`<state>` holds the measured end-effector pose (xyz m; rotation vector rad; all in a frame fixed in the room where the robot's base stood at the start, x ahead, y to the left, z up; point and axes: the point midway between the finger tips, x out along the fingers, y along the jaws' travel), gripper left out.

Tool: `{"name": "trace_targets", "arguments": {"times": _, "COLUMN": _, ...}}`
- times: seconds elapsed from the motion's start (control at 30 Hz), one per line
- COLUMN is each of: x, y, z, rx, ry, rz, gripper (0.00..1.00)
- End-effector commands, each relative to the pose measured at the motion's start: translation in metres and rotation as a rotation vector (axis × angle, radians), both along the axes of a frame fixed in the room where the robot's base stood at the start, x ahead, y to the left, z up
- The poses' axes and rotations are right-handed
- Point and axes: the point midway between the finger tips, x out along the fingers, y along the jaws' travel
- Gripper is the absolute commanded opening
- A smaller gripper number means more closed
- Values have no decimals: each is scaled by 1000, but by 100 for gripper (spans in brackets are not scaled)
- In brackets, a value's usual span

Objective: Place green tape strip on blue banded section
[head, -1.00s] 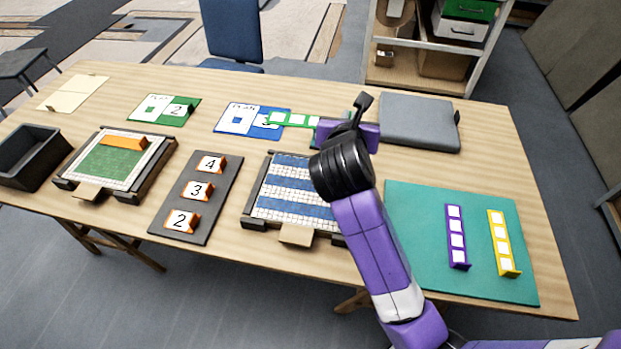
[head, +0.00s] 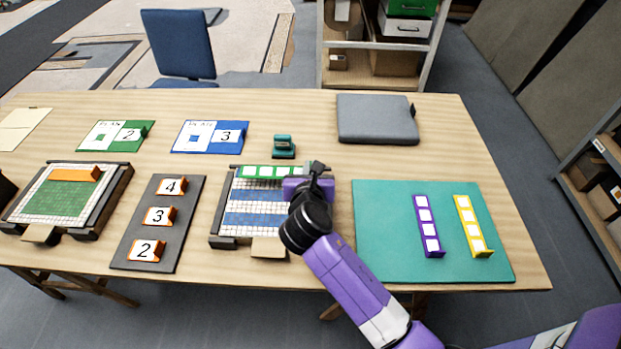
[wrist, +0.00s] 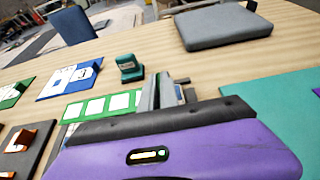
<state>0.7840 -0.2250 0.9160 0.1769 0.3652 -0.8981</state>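The green tape strip (head: 272,171) with white squares lies over the top edge of the blue banded panel (head: 260,207) in the head view. I cannot tell whether it touches the panel. My gripper (head: 308,177) is at the strip's right end. The wrist view shows the strip (wrist: 105,104) reaching left from the grey fingers (wrist: 163,95). The fingers are closed about its right end, which they hide. The panel has blue and white gridded bands in a dark frame, and my arm covers part of its right side.
A teal stamp-like block (head: 284,147) stands just behind the panel. A teal mat (head: 385,240) at right holds a purple strip (head: 427,226) and a yellow strip (head: 472,226). A dark board (head: 140,225) with number blocks is left. A grey cushion-like pad (head: 376,120) lies behind.

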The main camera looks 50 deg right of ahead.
Motion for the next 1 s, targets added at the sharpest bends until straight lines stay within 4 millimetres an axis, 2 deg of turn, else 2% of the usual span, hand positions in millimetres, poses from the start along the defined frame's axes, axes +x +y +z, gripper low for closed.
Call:
{"name": "trace_targets", "arguments": {"times": 0.1, "x": -1, "y": 0, "z": -20, "rx": 0, "ry": 5, "rz": 0, "gripper": 0}}
{"name": "trace_targets", "arguments": {"times": 0.27, "x": -1, "y": 0, "z": -38, "rx": 0, "ry": 4, "rz": 0, "gripper": 0}}
{"name": "trace_targets", "arguments": {"times": 0.73, "x": 0, "y": 0, "z": -43, "rx": 0, "ry": 1, "rz": 1, "gripper": 0}}
{"name": "trace_targets", "arguments": {"times": 0.77, "x": 0, "y": 0, "z": -43, "rx": 1, "ry": 0, "rz": 1, "gripper": 10}}
{"name": "trace_targets", "arguments": {"times": 0.83, "x": 0, "y": 0, "z": -43, "rx": 1, "ry": 1, "rz": 0, "gripper": 24}}
{"name": "trace_targets", "arguments": {"times": 1.0, "x": 0, "y": 0, "z": -43, "rx": 0, "ry": 1, "rz": 0, "gripper": 26}}
